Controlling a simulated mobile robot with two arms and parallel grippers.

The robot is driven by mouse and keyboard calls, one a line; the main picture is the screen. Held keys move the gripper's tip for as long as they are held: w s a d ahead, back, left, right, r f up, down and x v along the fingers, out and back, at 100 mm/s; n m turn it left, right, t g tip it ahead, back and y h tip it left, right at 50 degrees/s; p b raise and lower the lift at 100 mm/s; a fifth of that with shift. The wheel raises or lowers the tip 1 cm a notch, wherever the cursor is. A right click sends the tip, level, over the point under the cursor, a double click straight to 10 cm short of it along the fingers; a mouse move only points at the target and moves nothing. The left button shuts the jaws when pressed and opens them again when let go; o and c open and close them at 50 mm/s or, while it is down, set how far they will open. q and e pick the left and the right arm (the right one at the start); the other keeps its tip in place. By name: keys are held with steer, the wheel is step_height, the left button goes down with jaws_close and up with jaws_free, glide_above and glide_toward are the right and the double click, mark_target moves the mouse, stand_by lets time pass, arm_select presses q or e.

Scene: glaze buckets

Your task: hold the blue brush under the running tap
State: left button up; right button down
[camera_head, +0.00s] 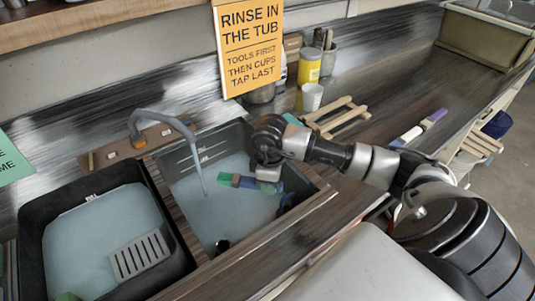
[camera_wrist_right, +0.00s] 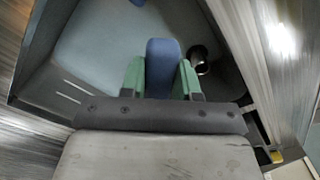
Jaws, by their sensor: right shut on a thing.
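My right gripper (camera_head: 237,181) reaches over the right-hand basin. It is shut on the blue brush (camera_wrist_right: 165,62), which shows upright between its two green fingers in the wrist view. Much of the brush is hidden by the fingers in the head view. The tap (camera_head: 160,118) arches over the basin, and its water stream (camera_head: 199,178) falls into the water. The gripper and brush appear just right of the stream, apart from it in the picture; the depth between them is hard to judge. My left gripper is not in view.
A black tub (camera_head: 37,232) with water and a grey slotted piece (camera_head: 140,256) stands left. On the counter are a wooden rack (camera_head: 335,118), white cup (camera_head: 312,97), yellow jar (camera_head: 310,67) and another brush (camera_head: 411,135). A dark round thing (camera_head: 222,245) lies in the basin.

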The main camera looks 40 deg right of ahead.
steer(key=shift+w+f+b, duration=0.25)
steer(key=shift+w+b, duration=0.05)
steer(key=w+f+b, duration=0.2)
steer(key=w+b, duration=0.6)
steer(key=w, duration=0.5)
steer(key=shift+a+b, duration=0.3)
steer(key=shift+a, duration=0.05)
steer(key=shift+w+d+f, duration=0.1)
steer(key=shift+d, duration=0.15)
steer(key=shift+d, duration=0.4)
stand_by(0.3)
steer(key=shift+a+p, duration=0.55)
steer(key=shift+a, duration=0.1)
steer(key=shift+d, duration=0.25)
